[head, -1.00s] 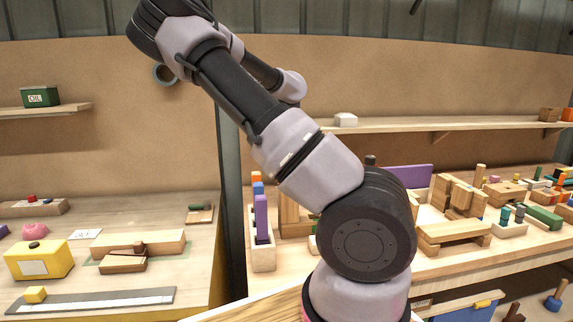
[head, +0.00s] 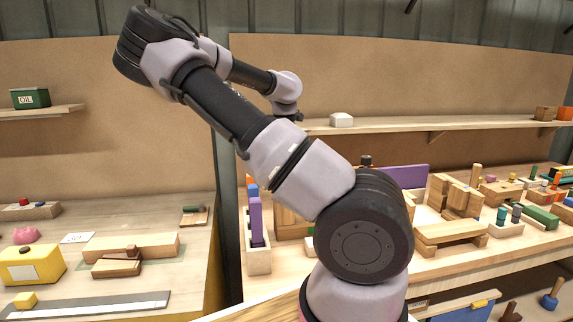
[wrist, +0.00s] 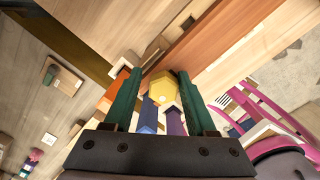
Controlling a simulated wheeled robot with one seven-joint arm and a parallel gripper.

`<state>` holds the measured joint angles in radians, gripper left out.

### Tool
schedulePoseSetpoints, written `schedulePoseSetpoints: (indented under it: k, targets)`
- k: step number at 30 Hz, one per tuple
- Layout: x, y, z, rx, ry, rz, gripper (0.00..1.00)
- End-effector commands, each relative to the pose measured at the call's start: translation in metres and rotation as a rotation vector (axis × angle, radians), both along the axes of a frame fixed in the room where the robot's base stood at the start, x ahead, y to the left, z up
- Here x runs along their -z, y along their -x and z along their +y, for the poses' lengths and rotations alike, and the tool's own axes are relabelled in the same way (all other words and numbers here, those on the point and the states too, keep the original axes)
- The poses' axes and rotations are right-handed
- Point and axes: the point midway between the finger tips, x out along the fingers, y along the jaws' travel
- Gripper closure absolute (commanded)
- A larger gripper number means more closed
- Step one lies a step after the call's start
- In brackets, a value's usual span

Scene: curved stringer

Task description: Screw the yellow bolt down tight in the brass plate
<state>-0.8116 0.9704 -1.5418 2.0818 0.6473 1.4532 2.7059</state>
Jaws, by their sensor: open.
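In the wrist view my gripper (wrist: 157,76) shows two green fingers standing apart, with open space between them. A yellow six-sided head (wrist: 163,87), which looks like the yellow bolt, shows between and beyond the fingertips. I cannot tell its distance from the fingers or whether it touches them. Its shank is not visible. I cannot make out the brass plate in either view. In the head view my arm hides the gripper and the bolt.
Orange, blue and purple upright blocks stand in a pale rack (head: 257,262); the purple block (head: 256,222) is tallest in view. A wooden shelf (head: 400,124) runs along the back wall. Wooden pieces crowd the right bench.

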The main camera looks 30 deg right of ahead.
Motion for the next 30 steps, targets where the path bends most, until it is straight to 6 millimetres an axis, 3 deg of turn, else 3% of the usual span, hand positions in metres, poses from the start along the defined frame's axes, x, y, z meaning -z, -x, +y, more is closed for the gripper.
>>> schedulePoseSetpoints:
  k: [1,9,16,30]
  targets:
    - [0.012,0.009,0.015,0.005,-0.034,0.032,0.22]
    - [-0.039,0.008,0.008,0.006,-0.017,0.004,0.22]
    - [-0.071,0.008,0.003,0.01,-0.005,-0.014,0.22]
    - [-0.081,0.008,0.0,0.011,0.0,-0.018,0.22]
